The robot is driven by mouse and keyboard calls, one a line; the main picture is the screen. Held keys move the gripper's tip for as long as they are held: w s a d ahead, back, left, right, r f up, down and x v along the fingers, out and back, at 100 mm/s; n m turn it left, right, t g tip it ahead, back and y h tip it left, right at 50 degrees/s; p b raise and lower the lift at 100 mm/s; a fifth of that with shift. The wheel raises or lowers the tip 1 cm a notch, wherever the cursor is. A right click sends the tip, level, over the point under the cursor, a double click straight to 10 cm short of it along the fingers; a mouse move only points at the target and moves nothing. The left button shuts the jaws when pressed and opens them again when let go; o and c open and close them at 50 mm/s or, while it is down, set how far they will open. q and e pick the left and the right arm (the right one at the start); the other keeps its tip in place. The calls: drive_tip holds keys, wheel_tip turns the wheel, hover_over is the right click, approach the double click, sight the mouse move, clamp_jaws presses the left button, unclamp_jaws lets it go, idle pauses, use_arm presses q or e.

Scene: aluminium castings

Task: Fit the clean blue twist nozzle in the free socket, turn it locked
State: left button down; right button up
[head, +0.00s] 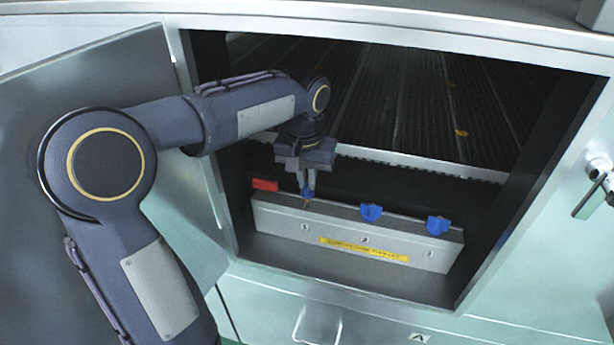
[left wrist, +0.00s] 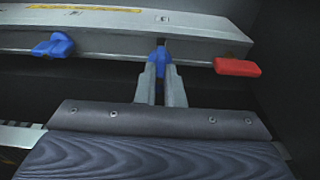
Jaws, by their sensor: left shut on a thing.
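My left gripper (head: 309,191) reaches down through the cabinet opening and is shut on a blue twist nozzle (head: 306,193). In the left wrist view the nozzle (left wrist: 160,58) sits between the two fingertips (left wrist: 160,76), at a dark notch in the rail's edge. The metal rail (head: 285,222) has numbered positions, and the held nozzle is above the one marked 1. I cannot tell whether its lower end is inside the socket. Two other blue nozzles, one in the middle (head: 371,212) and one at the right (head: 437,225), sit on the rail. My right gripper is out of view.
A red block (head: 265,185) sits at the rail's left end, close to my gripper. A ribbed dark bed (head: 400,95) with a metal edge lies behind. The cabinet's frame surrounds the opening, and an open door (head: 60,85) stands at the left.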

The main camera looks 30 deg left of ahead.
sight(307, 189)
use_arm(q)
drive_tip(key=shift+f+b, duration=0.95)
drive_tip(key=shift+f, duration=0.6)
drive_tip(key=c, duration=1.5)
unclamp_jaws()
drive_tip(key=shift+o, duration=0.2)
drive_tip(key=r, duration=0.5)
drive_tip(key=s+r, duration=0.1)
drive_tip(key=r, duration=0.1)
drive_tip(key=shift+d+r+p, duration=0.1)
drive_tip(key=shift+r+p, duration=0.3)
